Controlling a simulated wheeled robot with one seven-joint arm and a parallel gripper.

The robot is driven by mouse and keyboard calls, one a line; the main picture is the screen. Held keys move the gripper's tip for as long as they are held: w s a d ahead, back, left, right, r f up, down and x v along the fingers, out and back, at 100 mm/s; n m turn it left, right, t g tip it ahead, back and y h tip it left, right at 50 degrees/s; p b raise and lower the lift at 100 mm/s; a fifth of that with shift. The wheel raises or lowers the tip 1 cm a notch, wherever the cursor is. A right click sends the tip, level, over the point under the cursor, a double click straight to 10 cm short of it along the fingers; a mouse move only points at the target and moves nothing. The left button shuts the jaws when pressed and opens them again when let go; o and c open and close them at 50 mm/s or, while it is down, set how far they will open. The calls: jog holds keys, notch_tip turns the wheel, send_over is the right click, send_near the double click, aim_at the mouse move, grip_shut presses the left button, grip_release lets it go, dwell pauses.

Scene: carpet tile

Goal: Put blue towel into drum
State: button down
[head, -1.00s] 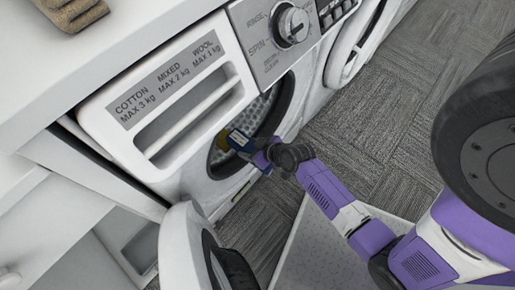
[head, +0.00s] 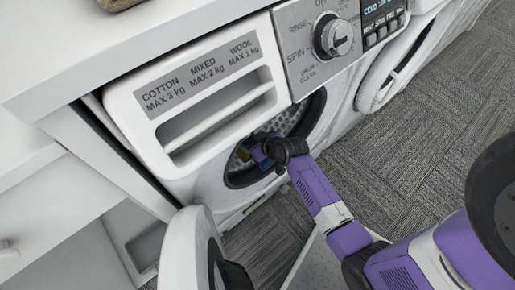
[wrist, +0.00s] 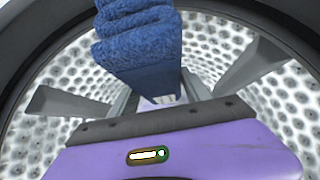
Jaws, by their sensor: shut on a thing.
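The blue towel (wrist: 140,38) is a folded, fuzzy bundle at the top of the wrist view. My gripper (wrist: 150,92) is shut on it, and the towel covers the fingertips. The perforated metal drum (wrist: 265,95) surrounds the towel and gripper in the wrist view, with grey paddles on both sides. In the head view, the drum (head: 292,122) shows inside the dark round opening of the washing machine. My gripper (head: 262,155) reaches through that opening there, and the towel is mostly hidden by my wrist.
The round door (head: 187,255) stands open at the lower left of the opening. The detergent drawer (head: 205,115) juts out above it. A second machine (head: 385,75) stands to the right. The carpet floor (head: 410,150) is clear.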

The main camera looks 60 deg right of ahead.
jog(key=shift+w+d+f+b, duration=0.35)
jog(key=shift+w+b, duration=0.2)
jog(key=shift+w, duration=0.9)
jog(key=shift+w+d+f+b, duration=0.2)
jog(key=shift+w+d+b, duration=0.35)
jog(key=shift+w, duration=0.95)
jog(key=shift+w+d+f+b, duration=0.35)
jog(key=shift+w+b, duration=0.25)
jog(key=shift+w, duration=0.85)
jog(key=shift+c, duration=2.1)
grip_release()
jog(key=shift+s, duration=0.1)
jog(key=shift+p+v, duration=1.55)
jog(key=shift+v, duration=2.35)
jog(key=shift+a, duration=0.1)
